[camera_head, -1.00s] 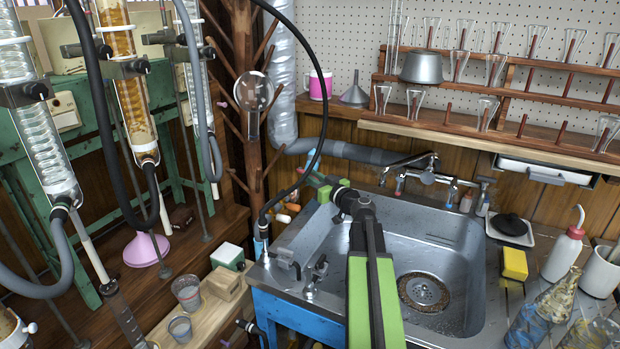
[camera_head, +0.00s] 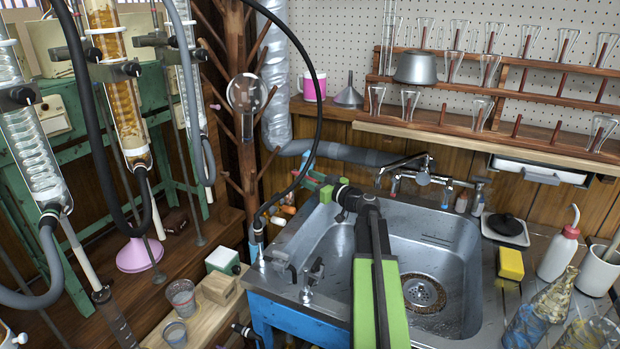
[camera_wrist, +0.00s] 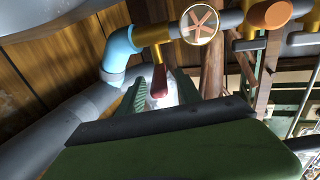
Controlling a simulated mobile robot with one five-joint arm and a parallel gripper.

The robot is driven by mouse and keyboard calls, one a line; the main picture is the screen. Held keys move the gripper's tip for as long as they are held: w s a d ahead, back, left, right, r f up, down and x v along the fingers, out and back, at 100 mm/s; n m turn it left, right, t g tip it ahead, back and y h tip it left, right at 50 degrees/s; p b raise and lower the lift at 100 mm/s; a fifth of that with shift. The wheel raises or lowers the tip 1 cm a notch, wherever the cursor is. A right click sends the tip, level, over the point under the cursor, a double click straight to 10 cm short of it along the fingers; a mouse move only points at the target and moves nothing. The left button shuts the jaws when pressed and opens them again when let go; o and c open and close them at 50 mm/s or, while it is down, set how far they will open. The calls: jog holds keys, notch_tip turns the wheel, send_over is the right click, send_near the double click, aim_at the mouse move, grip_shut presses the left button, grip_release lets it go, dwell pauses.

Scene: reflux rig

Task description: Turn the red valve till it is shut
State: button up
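In the wrist view, a dark red lever handle (camera_wrist: 158,82) hangs from a brass-coloured fitting on a pipe with a light blue elbow. My gripper (camera_wrist: 160,95) has its green fingers apart on either side of this handle; I cannot tell whether they touch it. In the head view, my gripper (camera_head: 318,185) reaches past the sink's back left corner, and the valve there is too small and covered to make out clearly.
The steel sink (camera_head: 455,240) lies right of my arm, with a tap (camera_head: 422,177) behind it. A black hose (camera_head: 322,110) arches down left of my gripper. Glass columns (camera_head: 118,85) stand at left. A yellow sponge (camera_head: 511,264) and a wash bottle (camera_head: 558,252) stand at right.

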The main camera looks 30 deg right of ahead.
jog(key=shift+s, duration=0.15)
jog(key=v, duration=1.7)
jog(key=shift+d, duration=0.1)
